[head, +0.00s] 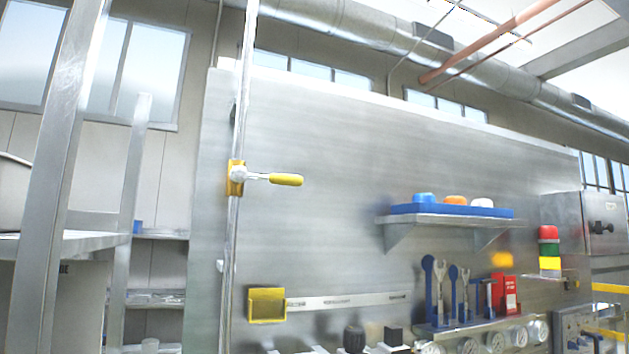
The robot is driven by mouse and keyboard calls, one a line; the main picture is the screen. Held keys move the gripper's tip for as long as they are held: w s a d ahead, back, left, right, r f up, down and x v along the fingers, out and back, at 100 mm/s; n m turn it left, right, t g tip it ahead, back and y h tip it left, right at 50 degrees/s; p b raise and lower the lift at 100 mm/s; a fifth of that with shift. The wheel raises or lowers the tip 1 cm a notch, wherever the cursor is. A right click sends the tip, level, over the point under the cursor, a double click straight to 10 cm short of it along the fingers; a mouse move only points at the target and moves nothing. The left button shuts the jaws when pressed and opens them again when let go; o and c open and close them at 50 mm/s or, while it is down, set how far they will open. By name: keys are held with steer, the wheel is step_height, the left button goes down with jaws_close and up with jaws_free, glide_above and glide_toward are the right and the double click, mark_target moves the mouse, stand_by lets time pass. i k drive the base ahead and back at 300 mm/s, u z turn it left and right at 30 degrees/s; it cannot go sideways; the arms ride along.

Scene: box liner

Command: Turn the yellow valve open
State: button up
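The yellow valve (236,178) sits on a thin vertical metal pipe (231,255), left of the middle in the head view. Its lever handle (286,180) has a yellow grip and points to the right, roughly level, across the pipe. The pipe runs in front of the left part of a large metal panel. My gripper does not show in this view, and nothing is seen touching the valve.
A shelf (455,220) with a blue tray (405,209) juts from the panel (330,140) at right. Below are a yellow box (266,306), wrenches (440,285), a red box (505,294) and gauges (495,341). A metal post (60,150) and shelving stand left. The panel around the handle is bare.

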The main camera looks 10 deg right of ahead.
mark_target(238, 174)
steer(key=k, duration=1.1)
steer(key=z, duration=0.65)
steer(key=i, duration=1.5)
steer(key=u, duration=0.35)
steer(key=i, duration=1.1)
steer(key=u, duration=0.7)
steer(key=k, duration=0.8)
steer(key=u, duration=0.15)
